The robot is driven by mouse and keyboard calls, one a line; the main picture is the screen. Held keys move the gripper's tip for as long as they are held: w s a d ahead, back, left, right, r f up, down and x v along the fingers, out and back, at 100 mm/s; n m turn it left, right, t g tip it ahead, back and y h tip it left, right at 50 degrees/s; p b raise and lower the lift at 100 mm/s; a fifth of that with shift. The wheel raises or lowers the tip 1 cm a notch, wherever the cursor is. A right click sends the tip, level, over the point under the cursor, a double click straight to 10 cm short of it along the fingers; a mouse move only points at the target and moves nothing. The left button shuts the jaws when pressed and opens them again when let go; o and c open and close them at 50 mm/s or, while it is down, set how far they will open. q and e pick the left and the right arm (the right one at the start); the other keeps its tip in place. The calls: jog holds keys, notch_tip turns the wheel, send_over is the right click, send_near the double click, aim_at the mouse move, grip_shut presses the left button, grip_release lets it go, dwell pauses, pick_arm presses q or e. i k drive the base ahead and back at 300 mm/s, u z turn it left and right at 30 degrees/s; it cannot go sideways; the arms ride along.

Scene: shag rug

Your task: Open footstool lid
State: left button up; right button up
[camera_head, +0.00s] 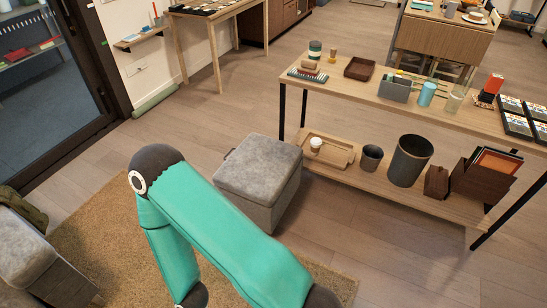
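The footstool (259,180) is a grey, box-shaped stool with a padded top near the middle of the head view. Its lid (260,163) lies flat and looks closed. A small dark tab shows at the lid's left back edge. It stands at the far edge of the rug, left of the wooden shelf table. One of my arms, teal with dark joints, crosses the lower middle of the view in front of the stool. It hides part of the rug and the stool's lower front. Neither gripper shows in the view.
A brown shag rug (102,240) covers the floor at the lower left. A second grey upholstered seat (30,258) stands at the left edge. The wooden table (345,88) on the right holds cups, trays and boxes, with bins on its lower shelf. Bare floor lies behind the stool.

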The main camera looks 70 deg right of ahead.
aim_at(258, 170)
jog(key=u, duration=0.15)
jog(key=i, duration=0.25)
jog(key=u, duration=4.2)
jog(key=i, duration=0.9)
jog(key=u, duration=5.6)
jog(key=i, duration=0.5)
jog(key=u, duration=0.05)
